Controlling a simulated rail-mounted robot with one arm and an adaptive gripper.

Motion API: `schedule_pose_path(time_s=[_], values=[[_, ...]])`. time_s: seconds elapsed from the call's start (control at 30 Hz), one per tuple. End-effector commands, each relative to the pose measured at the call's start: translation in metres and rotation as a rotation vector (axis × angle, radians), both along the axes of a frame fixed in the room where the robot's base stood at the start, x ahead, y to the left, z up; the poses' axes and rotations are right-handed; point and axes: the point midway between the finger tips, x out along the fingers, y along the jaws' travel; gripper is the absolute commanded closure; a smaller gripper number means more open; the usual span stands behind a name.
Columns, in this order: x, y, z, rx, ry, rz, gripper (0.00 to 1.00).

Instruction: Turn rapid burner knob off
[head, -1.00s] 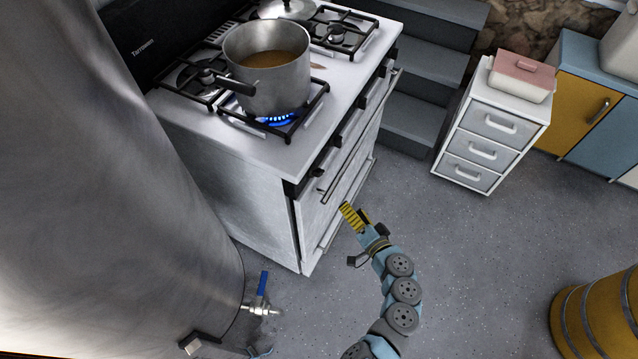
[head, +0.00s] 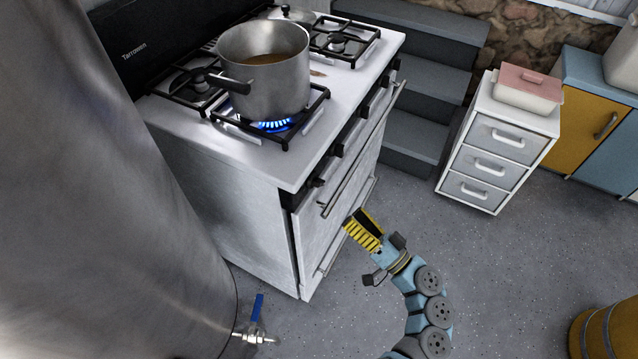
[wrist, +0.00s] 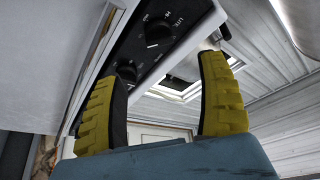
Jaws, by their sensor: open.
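The white stove (head: 220,140) has a lit blue burner flame (head: 275,126) under a metal pot (head: 265,75) at its near corner. Dark knobs sit along the stove's front edge; the nearest knob (head: 316,185) shows partly in the head view. In the wrist view, one black knob (wrist: 157,30) lies between my fingers, with a second knob (wrist: 127,72) close to the left finger. I cannot read which knob is the rapid burner's. My gripper (head: 362,228) is open and empty in front of the oven door; its yellow fingers (wrist: 160,85) appear apart from the knobs.
An oven handle bar (head: 360,150) sticks out below the knobs. A large metal cylinder (head: 130,200) with a blue-levered tap (head: 256,310) stands at left. Dark steps (head: 420,95) and a white drawer unit (head: 490,150) stand right of the stove. The floor between is clear.

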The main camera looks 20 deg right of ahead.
Motion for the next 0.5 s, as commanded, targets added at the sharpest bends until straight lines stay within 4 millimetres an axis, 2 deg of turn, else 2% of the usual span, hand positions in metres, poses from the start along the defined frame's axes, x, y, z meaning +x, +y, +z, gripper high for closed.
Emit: schedule_pose_path(time_s=[0.5], values=[[0.079, 0.038, 0.025, 0.001, 0.0, 0.003, 0.26]])
